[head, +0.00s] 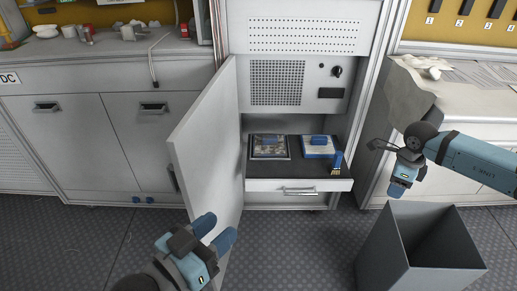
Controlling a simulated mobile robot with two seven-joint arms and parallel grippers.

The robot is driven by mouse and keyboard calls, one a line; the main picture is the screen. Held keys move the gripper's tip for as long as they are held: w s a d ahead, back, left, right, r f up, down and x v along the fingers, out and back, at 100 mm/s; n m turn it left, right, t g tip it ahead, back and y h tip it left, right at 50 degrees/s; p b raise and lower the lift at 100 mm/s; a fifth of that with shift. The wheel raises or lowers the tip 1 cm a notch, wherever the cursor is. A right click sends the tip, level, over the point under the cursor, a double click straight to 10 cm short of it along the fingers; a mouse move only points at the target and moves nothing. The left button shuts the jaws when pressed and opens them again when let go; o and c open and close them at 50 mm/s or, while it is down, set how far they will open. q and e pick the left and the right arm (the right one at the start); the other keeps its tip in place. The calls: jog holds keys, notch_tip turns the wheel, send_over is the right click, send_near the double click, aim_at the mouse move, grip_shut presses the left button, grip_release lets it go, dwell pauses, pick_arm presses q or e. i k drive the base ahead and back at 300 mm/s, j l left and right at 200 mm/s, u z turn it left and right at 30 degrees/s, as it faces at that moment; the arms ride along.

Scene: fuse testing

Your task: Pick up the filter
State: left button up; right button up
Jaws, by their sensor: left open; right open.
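Two flat, framed panels with blue handles lie side by side on the pulled-out shelf of the cabinet. The left one is a filter (265,154) with a dark, dirty-looking face. The right one is a filter (319,153) with a white face. Which one the task means cannot be told. My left gripper (215,230) is open and empty, low in front of the cabinet door and well short of both panels. My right gripper (402,178) is open, with nothing seen in it, to the right of the shelf and above the bin.
The cabinet door (205,145) stands open, between my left gripper and the shelf's left side. A blue-handled brush (337,163) lies at the shelf's right edge. A grey, open-topped bin (400,255) stands at the lower right. Counters flank the cabinet. The floor before the shelf is clear.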

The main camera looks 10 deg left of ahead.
aim_at(265, 145)
jog(key=l+u, duration=0.15)
jog(key=u, duration=0.2)
jog(key=l+u, duration=0.3)
jog(key=i+l+u, duration=0.1)
jog(key=u, duration=0.25)
jog(key=i+u, duration=0.1)
jog(key=i, duration=0.4)
